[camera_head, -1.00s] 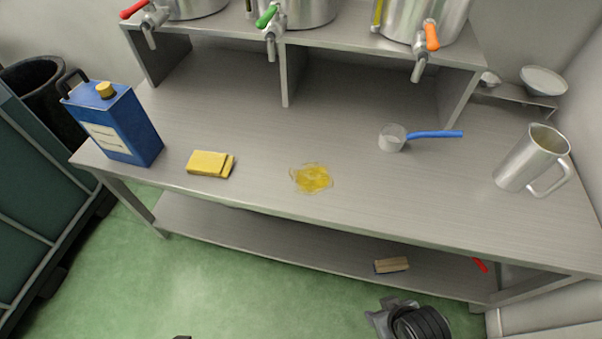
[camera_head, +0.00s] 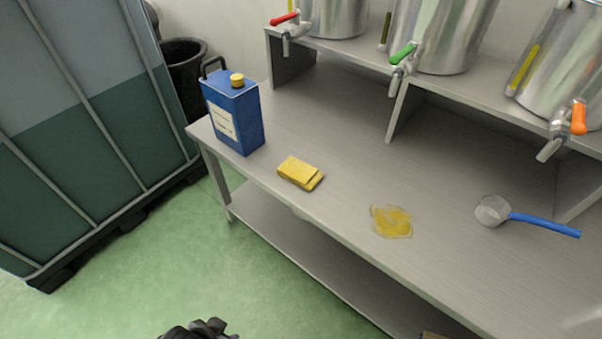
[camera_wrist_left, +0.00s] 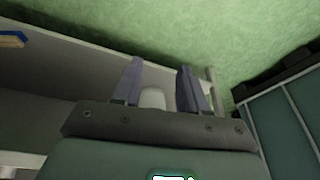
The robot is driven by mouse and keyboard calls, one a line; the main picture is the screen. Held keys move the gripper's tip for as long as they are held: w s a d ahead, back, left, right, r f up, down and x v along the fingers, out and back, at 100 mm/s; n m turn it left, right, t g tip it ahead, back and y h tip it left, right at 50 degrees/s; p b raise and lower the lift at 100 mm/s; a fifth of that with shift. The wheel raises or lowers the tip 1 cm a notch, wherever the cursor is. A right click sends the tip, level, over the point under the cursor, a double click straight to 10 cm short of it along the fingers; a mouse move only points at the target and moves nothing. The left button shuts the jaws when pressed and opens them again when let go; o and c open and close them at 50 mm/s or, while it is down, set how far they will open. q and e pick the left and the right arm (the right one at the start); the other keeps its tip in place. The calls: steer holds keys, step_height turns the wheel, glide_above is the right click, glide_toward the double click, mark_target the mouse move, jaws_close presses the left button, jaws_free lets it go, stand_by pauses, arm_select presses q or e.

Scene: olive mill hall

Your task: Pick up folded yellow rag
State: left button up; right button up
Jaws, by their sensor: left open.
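The folded yellow rag (camera_head: 301,173) lies flat on the steel bench (camera_head: 330,130), near its front edge, to the right of a blue can. In the left wrist view my left gripper (camera_wrist_left: 160,64) is open, its two grey fingers apart with no rag between them. A pale rounded shape shows between the finger bases; I cannot tell what it is. The rag is not seen in that view. In the head view only a dark part of my own body shows at the bottom edge, well below the bench. My right gripper is not in view.
The blue can (camera_head: 234,115) stands left of the rag. A yellow oil puddle (camera_head: 391,221) and a blue-handled strainer (camera_head: 493,210) lie to its right. Steel tanks with taps (camera_head: 437,35) stand on the raised shelf behind. A big green-grey container (camera_head: 90,130) stands left of the bench.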

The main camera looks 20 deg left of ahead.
arm_select(q)
steer(key=shift+o, duration=0.3)
steer(key=shift+d, duration=0.1)
steer(key=o, duration=1)
steer(key=shift+r, duration=0.1)
